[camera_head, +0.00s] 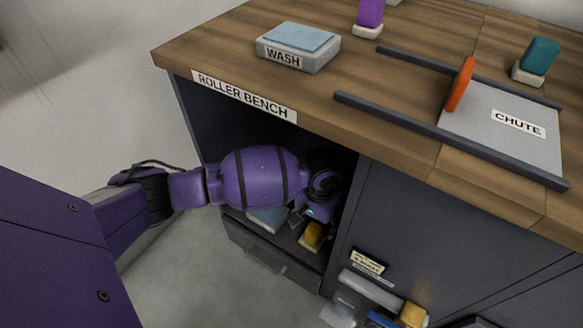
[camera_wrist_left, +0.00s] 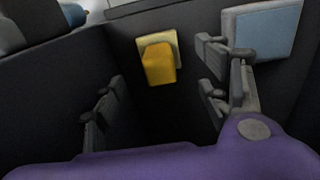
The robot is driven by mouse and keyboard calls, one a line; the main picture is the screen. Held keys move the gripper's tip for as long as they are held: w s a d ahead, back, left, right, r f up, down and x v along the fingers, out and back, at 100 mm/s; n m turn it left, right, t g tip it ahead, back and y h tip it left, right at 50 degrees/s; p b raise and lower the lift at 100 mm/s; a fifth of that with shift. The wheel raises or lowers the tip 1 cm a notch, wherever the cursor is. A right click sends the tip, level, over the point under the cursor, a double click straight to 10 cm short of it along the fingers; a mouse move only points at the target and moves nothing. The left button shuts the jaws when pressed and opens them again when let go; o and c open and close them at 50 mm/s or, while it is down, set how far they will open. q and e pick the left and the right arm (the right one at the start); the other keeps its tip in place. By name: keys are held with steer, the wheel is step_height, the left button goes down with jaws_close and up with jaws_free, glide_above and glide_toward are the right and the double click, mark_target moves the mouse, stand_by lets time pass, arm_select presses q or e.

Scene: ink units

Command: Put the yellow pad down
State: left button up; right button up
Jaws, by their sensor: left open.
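A yellow pad (camera_head: 312,236), a yellow block on a paler base, stands on the floor of the open compartment under the bench. In the left wrist view the yellow pad (camera_wrist_left: 159,64) shows beyond the gap between my fingers, apart from both. My left arm reaches into the compartment. My left gripper (camera_head: 305,213) is open and empty, near the pad; in the left wrist view the fingers of the left gripper (camera_wrist_left: 160,100) are spread wide. The forearm hides part of the compartment. My right gripper is not in view.
A grey-blue block (camera_head: 268,217) lies left of the pad in the compartment. The bench top (camera_head: 230,50) carries a WASH block (camera_head: 299,45), a CHUTE plate (camera_head: 500,125) with rails, and purple, orange and teal pads. Another yellow piece (camera_head: 412,314) sits low at right.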

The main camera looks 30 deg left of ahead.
arm_select(q)
step_height(320, 180, up, 5)
steer(key=shift+w+d+r+p, duration=0.1)
steer(key=shift+w+r+p, duration=0.1)
steer(key=shift+p, duration=0.6)
steer(key=shift+s+f, duration=0.1)
steer(key=shift+s, duration=0.05)
